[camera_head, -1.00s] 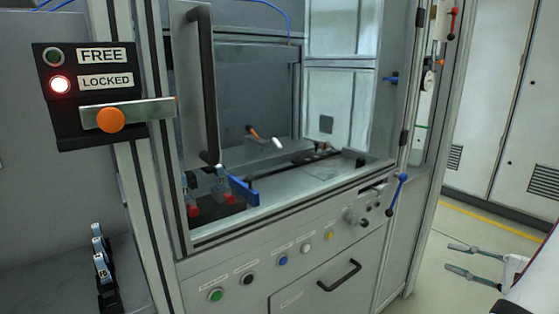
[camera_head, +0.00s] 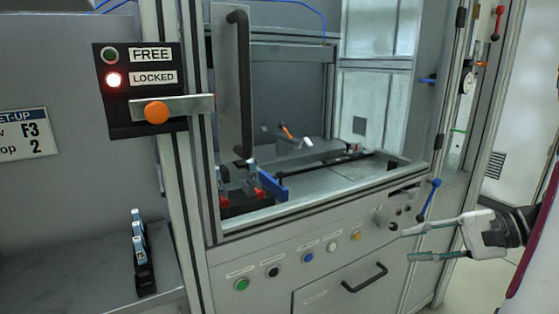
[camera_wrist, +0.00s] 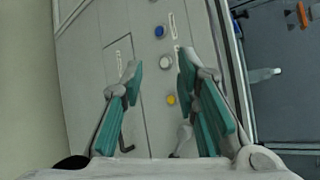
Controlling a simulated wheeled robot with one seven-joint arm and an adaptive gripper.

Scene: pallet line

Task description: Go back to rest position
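My gripper (camera_head: 424,244) is at the right of the head view, in front of the lower right part of the machine cabinet (camera_head: 232,262). Its two fingers are spread apart with nothing between them. In the wrist view my gripper (camera_wrist: 155,88) shows both teal-padded fingers apart, with the cabinet's button panel beyond them. No object is held.
A lock panel (camera_head: 112,118) with a lit red LOCKED lamp and an orange knob (camera_head: 156,113) is at upper left. A blue-handled lever (camera_head: 429,199) and a drawer handle (camera_head: 364,283) stick out near my gripper. A rack (camera_head: 143,262) stands on the left bench. Floor shows at right.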

